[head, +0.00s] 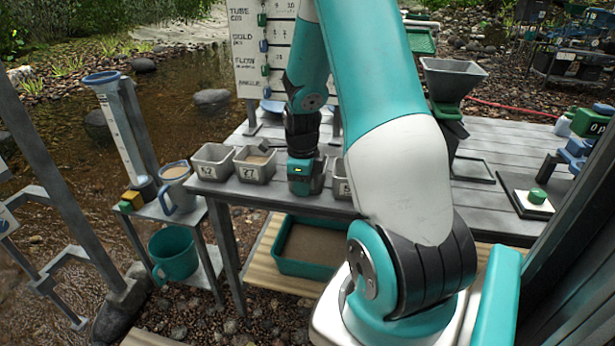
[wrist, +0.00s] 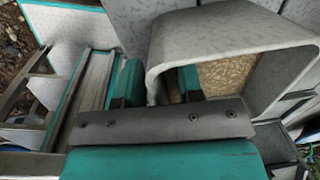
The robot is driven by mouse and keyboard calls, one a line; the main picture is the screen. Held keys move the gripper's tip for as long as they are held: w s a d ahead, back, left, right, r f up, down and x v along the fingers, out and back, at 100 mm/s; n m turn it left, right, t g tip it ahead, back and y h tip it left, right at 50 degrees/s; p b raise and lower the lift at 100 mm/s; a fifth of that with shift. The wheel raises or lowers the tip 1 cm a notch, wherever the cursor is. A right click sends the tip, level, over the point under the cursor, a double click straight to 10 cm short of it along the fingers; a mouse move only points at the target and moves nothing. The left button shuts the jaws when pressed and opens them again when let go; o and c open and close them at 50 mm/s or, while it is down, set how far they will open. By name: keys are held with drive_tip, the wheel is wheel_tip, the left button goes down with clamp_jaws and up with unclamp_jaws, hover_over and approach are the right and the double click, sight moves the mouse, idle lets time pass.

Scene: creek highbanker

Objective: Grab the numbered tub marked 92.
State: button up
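My gripper (head: 305,174) is low over the grey table, just right of a square grey tub marked 77 (head: 254,173) that holds tan material. In the wrist view my gripper (wrist: 158,80) is open, and the near wall of a pale grey tub (wrist: 215,35) with grainy tan contents lies between its fingers, with a gap visible on the left. No number shows on that tub there. Another grey tub (head: 210,170) at the far left has a label that looks like 62. A third tub (head: 341,188) is mostly hidden by my arm. I cannot read 92 on any tub.
The grey slatted table (head: 480,205) has a funnel stand (head: 452,75) at the back and a green button pad (head: 536,198) at right. A mug (head: 178,190) is on a side stand. A green sand tray (head: 300,268) is below. A marked board (head: 262,50) stands behind.

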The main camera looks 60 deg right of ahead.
clamp_jaws()
drive_tip(key=shift+r, duration=0.1)
